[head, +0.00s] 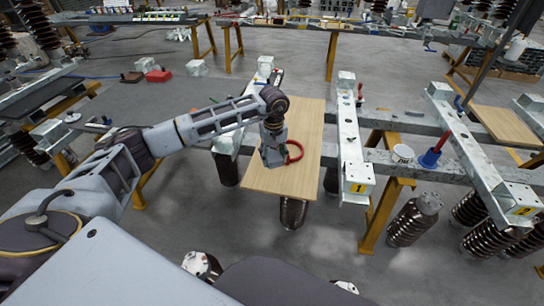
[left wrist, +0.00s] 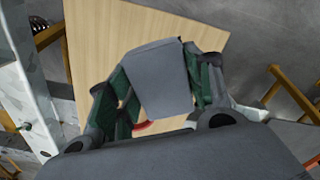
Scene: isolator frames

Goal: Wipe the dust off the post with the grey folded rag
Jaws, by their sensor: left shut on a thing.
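My left gripper (head: 273,150) is over the light wooden board (head: 262,180) in the head view. In the left wrist view, the left gripper (left wrist: 160,95) is shut on the grey folded rag (left wrist: 158,76), a flat grey piece between its green-lined fingers. Several brown ribbed posts show in the head view: one post (head: 293,212) is below the board's front end, and another post (head: 413,220) stands to the right. I cannot tell which is the dusty one, and no dust can be made out. My right gripper is not in view.
A red ring (head: 294,152) lies on the board beside my left gripper. Galvanized steel beams (head: 350,140) on yellow trestles (head: 380,215) flank the board. A white cup (head: 403,154) and a blue-and-red tool (head: 430,158) are on the right beam.

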